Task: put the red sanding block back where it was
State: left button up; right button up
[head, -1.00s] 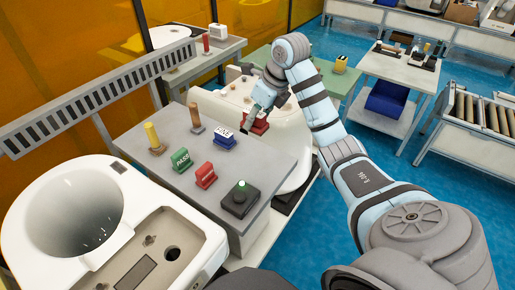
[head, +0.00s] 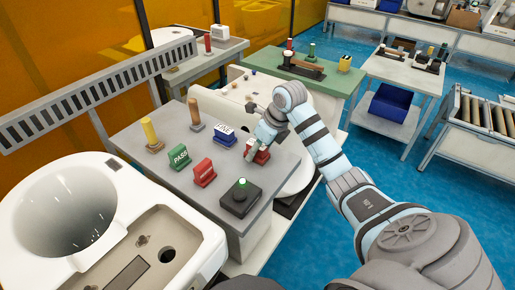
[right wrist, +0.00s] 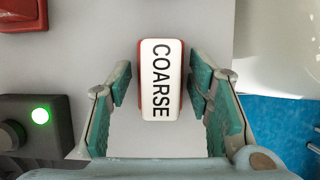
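The red sanding block (head: 262,156) stands at the right edge of the grey tabletop (head: 225,165). In the right wrist view the block (right wrist: 161,80) shows its white top face lettered COARSE, with a thin red rim. My right gripper (head: 257,148) is down over it. In the wrist view the fingers of my right gripper (right wrist: 160,85) lie on either side of the block, with narrow grey gaps between pads and block. It looks open around the block. My left gripper is not in view.
On the tabletop stand a blue block (head: 224,136), a green PASS block (head: 179,157), a red block (head: 204,173), wooden-based pegs (head: 151,133) and a black box with a green-lit button (head: 239,197).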

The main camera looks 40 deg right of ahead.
jog(key=shift+o, duration=0.2)
jog(key=shift+r, duration=0.1)
jog(key=shift+r, duration=0.35)
jog(key=p+v, duration=0.2)
jog(key=v, duration=0.9)
jog(key=shift+r, duration=0.2)
jog(key=shift+s, duration=0.15)
